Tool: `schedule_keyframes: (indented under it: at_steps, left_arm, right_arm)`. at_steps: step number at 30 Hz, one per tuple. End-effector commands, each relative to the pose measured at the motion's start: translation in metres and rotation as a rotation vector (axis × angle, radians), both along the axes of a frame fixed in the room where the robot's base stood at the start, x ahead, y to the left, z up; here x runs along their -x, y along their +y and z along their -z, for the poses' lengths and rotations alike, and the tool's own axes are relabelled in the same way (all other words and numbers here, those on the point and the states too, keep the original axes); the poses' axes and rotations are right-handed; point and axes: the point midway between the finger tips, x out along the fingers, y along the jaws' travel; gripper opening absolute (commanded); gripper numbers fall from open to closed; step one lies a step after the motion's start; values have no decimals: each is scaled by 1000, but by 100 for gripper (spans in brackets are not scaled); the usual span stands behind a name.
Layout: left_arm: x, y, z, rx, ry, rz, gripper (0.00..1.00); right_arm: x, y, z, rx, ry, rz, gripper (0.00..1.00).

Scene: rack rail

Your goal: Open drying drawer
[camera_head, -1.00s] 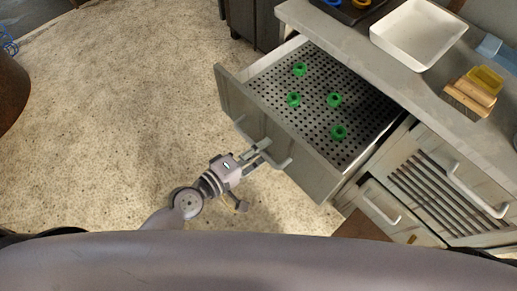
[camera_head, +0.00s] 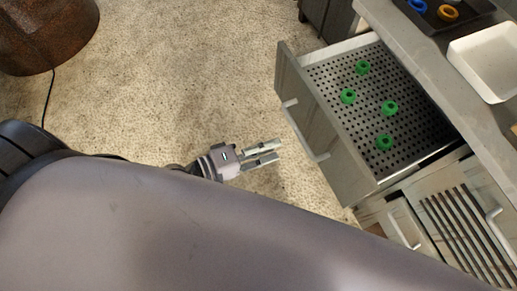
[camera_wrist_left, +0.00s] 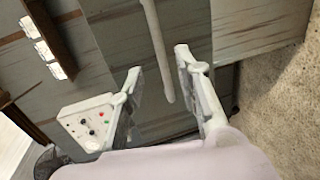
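The drying drawer (camera_head: 335,137) stands pulled out from the counter, its perforated metal tray (camera_head: 420,125) exposed. Several green ring-shaped pieces (camera_head: 390,107) lie on the tray. A pale bar handle (camera_head: 304,130) runs along the drawer's front. My left gripper (camera_head: 277,151) is in front of the drawer front, with a floor gap between its fingertips and the handle. Its fingers are apart and empty. In the left wrist view, a pale handle bar (camera_wrist_left: 157,45) appears beyond and between the parted fingertips (camera_wrist_left: 158,62). My right gripper is not in view.
A slatted cabinet front (camera_head: 460,225) with a handle is beside the drawer at lower right. A white tray (camera_head: 485,62) and a dark tray (camera_head: 432,16) with blue and orange rings stand on the counter. A brown round object (camera_head: 40,35) stands at upper left. Floor between is clear.

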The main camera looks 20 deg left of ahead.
Motion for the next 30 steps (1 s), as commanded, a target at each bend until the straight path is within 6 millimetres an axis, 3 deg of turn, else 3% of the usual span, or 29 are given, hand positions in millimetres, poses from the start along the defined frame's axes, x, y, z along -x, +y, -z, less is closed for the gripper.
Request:
schedule_keyframes:
  at_steps: [9, 30]
  left_arm:
    - [15, 16, -4, 0, 0, -1, 31]
    - [13, 18, 1, -20, -12, -4, 31]
  right_arm:
    - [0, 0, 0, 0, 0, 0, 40]
    - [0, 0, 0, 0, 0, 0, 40]
